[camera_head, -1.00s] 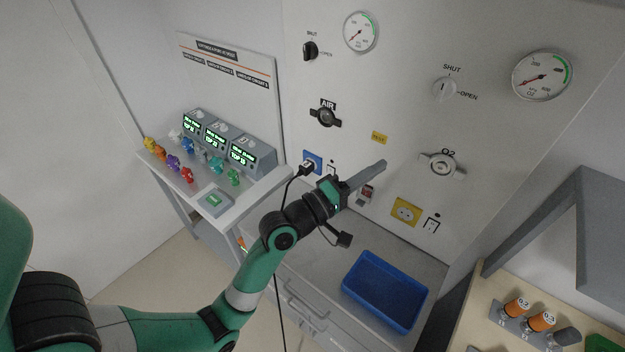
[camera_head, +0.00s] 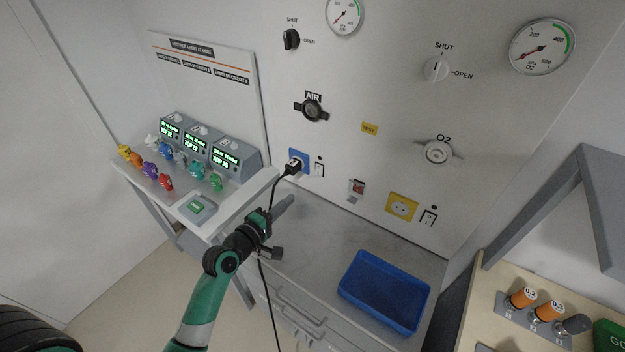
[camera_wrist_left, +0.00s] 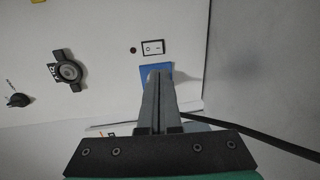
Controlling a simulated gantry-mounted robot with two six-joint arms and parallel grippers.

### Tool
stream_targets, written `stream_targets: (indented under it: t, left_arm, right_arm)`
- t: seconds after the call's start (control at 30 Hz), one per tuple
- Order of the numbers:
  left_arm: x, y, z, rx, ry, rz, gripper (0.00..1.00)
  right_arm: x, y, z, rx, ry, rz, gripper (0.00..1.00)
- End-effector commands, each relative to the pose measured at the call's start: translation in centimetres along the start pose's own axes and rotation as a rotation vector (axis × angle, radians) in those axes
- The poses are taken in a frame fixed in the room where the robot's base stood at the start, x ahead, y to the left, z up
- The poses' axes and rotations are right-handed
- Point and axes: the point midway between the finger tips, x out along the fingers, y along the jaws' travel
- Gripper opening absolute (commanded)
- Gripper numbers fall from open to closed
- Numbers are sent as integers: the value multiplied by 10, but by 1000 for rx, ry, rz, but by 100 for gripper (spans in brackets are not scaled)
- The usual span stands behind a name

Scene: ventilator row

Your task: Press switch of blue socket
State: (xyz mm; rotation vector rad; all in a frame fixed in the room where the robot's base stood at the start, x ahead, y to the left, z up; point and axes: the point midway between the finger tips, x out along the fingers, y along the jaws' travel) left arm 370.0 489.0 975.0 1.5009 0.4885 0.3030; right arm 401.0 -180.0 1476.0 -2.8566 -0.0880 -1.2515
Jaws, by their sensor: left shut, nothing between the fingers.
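The blue socket (camera_head: 306,155) is on the wall panel with a black plug (camera_head: 293,167) in it. Its white rocker switch (camera_head: 319,169) is just right of it in the head view. My left gripper (camera_head: 288,200) is shut and empty, below the socket and switch in the head view. In the left wrist view the shut fingers (camera_wrist_left: 160,76) cover part of the blue socket (camera_wrist_left: 147,70). The switch (camera_wrist_left: 153,47) shows clear just beyond the fingertips, with a small dark red dot beside it. I see no contact with the switch. My right gripper is not in view.
The plug's black cable (camera_head: 274,190) hangs down close to my left gripper. A yellow socket (camera_head: 401,206) with its own switch (camera_head: 429,217) is farther right. A blue tray (camera_head: 384,291) lies on the counter below. A side table with monitors (camera_head: 234,157) is at left.

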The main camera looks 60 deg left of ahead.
Motion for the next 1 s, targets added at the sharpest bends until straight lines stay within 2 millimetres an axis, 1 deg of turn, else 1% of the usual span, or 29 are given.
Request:
stream_targets:
  t: [0.17, 0.4, 0.5, 0.6, 0.77, 1.0]
  left_arm:
    - [34, 1, 1, 0, -3, 1, 0]
    - [86, 0, 1, 1, -2, 0, 0]
    - [105, -1, 1, 1, -2, 0, 0]
    - [118, 0, 1, 0, -1, 1, 0]
    - [128, 0, 1, 1, -1, 0, 0]
    - [129, 0, 1, 1, -1, 0, 0]
  right_arm:
    - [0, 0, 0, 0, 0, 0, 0]
    - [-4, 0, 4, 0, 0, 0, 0]
    - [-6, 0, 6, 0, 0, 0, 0]
    - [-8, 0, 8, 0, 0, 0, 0]
    - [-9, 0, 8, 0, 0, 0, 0]
    - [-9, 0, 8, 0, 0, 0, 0]
